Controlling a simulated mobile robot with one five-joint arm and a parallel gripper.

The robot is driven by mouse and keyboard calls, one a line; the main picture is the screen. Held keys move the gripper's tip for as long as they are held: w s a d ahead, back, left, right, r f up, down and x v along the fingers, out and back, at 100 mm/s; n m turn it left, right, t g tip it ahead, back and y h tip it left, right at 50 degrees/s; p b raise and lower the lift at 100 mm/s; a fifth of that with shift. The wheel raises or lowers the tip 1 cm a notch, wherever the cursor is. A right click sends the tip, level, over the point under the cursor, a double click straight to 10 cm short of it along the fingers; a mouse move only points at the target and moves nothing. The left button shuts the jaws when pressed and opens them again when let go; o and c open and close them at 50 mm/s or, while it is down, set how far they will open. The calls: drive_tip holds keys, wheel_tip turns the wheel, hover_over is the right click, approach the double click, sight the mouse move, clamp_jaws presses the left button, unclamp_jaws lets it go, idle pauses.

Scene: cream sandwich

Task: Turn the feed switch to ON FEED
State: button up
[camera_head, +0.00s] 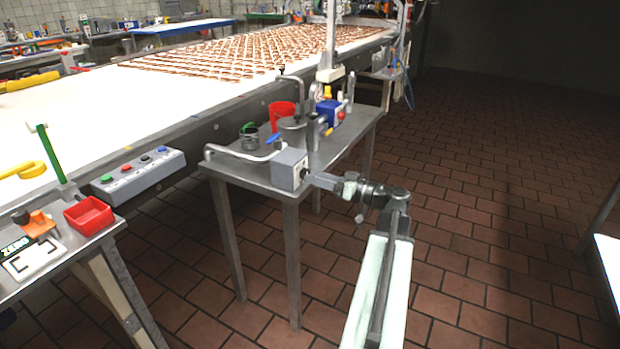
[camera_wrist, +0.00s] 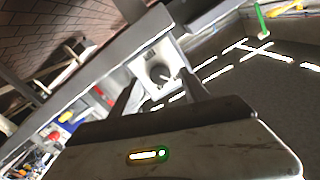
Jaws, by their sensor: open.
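The feed switch is a small grey box (camera_head: 289,169) on the near corner of the small metal table in the head view. My gripper (camera_head: 312,179) is at its right-hand face, close to or touching it; I cannot tell which. In the wrist view the switch box (camera_wrist: 152,62) shows a round dark opening or dial with a small light lever, between and beyond the fingertips. My gripper (camera_wrist: 158,84) is open there, with one finger on each side of the lever. The ON FEED label and the lever's exact setting cannot be read.
The metal side table (camera_head: 340,148) also holds a red cup (camera_head: 282,115), a grey pot (camera_head: 292,131) and a blue machine (camera_head: 331,113). A bent metal pipe (camera_head: 240,153) runs beside the switch box. A button panel (camera_head: 137,174) is at left. Tiled floor at right is clear.

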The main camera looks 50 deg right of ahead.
drive_tip(key=shift+x, duration=1.5)
drive_tip(key=c, duration=1.1)
drive_tip(key=shift+s+a, duration=0.1)
drive_tip(key=shift+a, duration=0.05)
clamp_jaws()
